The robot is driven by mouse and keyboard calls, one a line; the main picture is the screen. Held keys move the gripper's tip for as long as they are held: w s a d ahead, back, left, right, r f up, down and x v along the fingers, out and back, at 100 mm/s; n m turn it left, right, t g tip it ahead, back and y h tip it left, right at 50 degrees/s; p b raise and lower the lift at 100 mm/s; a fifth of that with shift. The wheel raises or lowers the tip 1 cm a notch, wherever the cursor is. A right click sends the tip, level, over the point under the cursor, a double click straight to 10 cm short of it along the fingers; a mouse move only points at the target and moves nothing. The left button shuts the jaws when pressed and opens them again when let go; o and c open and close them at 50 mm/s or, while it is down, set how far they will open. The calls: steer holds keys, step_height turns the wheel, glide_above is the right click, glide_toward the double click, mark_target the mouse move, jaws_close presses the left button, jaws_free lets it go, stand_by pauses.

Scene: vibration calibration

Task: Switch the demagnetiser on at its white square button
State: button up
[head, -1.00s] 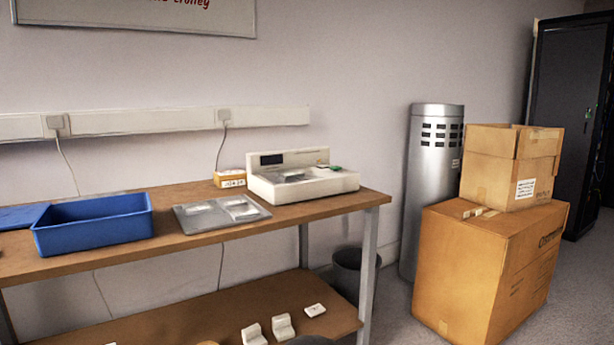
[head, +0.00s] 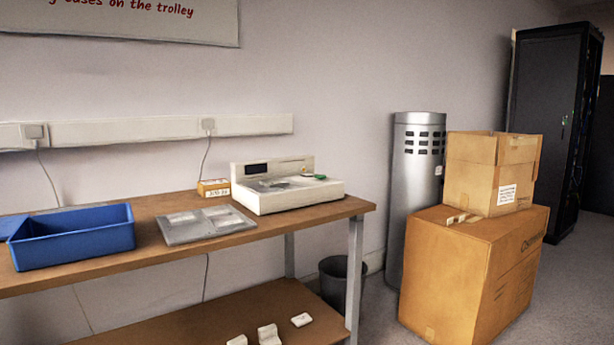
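A cream bench-top device (head: 286,187) stands near the right end of the wooden bench, with a raised back panel holding a dark display (head: 256,169). It may be the demagnetiser, but no label is readable. A grey item (head: 270,184) lies on its flat top and a small green part (head: 321,176) shows at its right. I cannot make out a white square button on it at this size. My gripper is not in view.
A blue tray (head: 72,251), a grey flat case (head: 202,236) and a small orange box (head: 213,188) share the bench (head: 160,262). Cardboard boxes (head: 474,270), a silver cylinder (head: 407,170) and a bin (head: 334,283) stand right. Grey floor (head: 580,290) lies clear at far right.

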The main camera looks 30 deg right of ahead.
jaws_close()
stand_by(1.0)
